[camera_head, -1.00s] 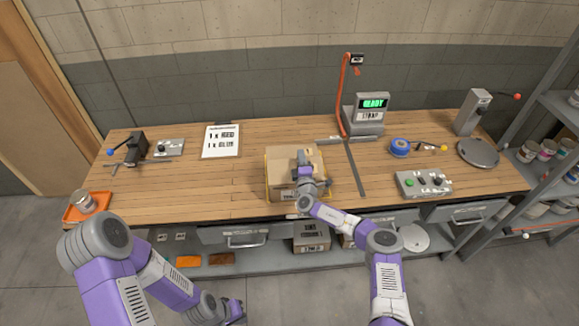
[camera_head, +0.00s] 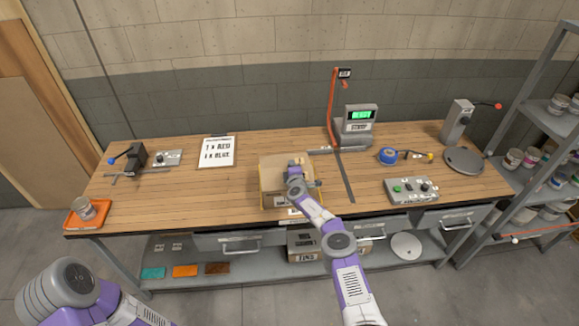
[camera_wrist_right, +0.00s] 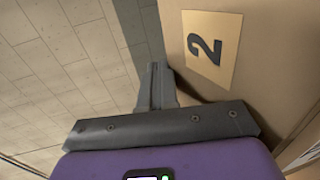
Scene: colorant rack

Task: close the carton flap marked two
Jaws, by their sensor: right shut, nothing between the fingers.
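The tan carton (camera_head: 270,176) stands on the workbench near its front edge, with my right gripper (camera_head: 294,160) over its top. In the right wrist view, a brown cardboard panel (camera_wrist_right: 178,28) with a label marked 2 (camera_wrist_right: 211,47) fills the upper right. The fingers of my right gripper (camera_wrist_right: 156,86) are shut and empty, close beside this panel; I cannot tell whether they touch it. The gripper and arm hide part of the carton top in the head view, so the flap's angle is unclear there. My left arm shows at lower left, its gripper outside the picture.
A control box (camera_head: 411,190) is to the right. A printed sheet (camera_head: 216,152) lies left of the carton.

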